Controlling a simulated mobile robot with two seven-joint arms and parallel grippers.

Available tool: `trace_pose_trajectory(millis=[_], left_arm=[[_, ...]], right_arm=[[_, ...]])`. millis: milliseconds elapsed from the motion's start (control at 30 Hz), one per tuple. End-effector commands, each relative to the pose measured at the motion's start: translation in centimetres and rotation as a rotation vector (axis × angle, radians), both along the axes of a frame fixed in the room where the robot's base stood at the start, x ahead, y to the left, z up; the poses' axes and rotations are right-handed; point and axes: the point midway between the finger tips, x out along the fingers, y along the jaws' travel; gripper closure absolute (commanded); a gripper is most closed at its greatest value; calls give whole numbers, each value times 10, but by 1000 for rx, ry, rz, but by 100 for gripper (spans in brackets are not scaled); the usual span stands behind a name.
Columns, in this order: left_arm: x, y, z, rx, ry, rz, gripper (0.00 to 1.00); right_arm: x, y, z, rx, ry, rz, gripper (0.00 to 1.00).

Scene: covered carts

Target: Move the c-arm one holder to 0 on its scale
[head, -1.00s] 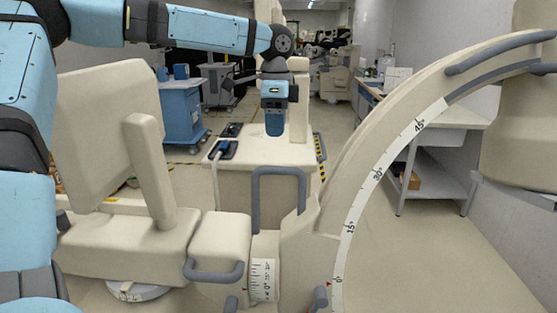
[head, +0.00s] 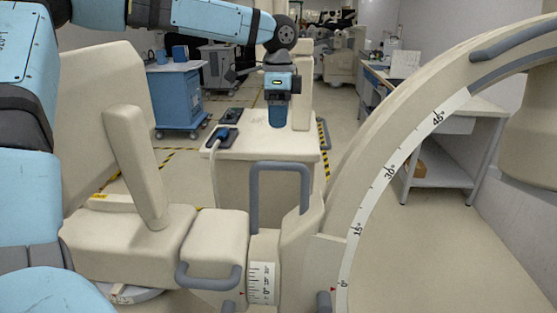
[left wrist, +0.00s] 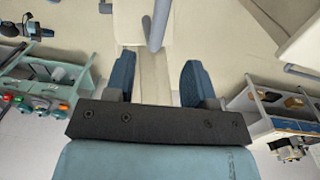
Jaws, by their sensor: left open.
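The beige c-arm arc (head: 400,130) curves up to the right with a white degree scale (head: 387,175). Its beige holder (head: 303,240) is low in the middle, carrying a grey loop handle (head: 279,167). A red mark (head: 338,288) sits close to 0 on the arc scale. A second white scale (head: 262,283) is on the round sleeve left of the holder, with a red mark beside it; its figures are too small to read. My left gripper (head: 278,118) points down above and behind the loop handle. In the left wrist view its fingers (left wrist: 160,80) are apart, with nothing gripped.
A beige block with a grey handle (head: 210,275) adjoins the sleeve on the left. A beige panel (head: 100,130) stands farther left. Behind the holder is a beige cart top (head: 260,140) with small devices. A blue cart (head: 175,95) and a side table (head: 440,170) stand farther back.

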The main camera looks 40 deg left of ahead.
Motion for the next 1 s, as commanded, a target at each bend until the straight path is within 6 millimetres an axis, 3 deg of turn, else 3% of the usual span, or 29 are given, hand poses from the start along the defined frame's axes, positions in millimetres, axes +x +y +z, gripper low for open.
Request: trace_pose_trajectory(millis=[300, 500, 700, 1000], left_arm=[[-5, -3, -70, 0, 4, 0, 50], [-6, -5, -99, 2, 3, 0, 50], [-7, -5, -111, 0, 1, 0, 50], [-7, -5, -113, 0, 0, 0, 50]], right_arm=[[0, 0, -1, 0, 2, -1, 100], [0, 0, -1, 1, 1, -1, 100], [0, 0, 0, 1, 1, -1, 100], [0, 0, 0, 1, 1, -1, 100]])
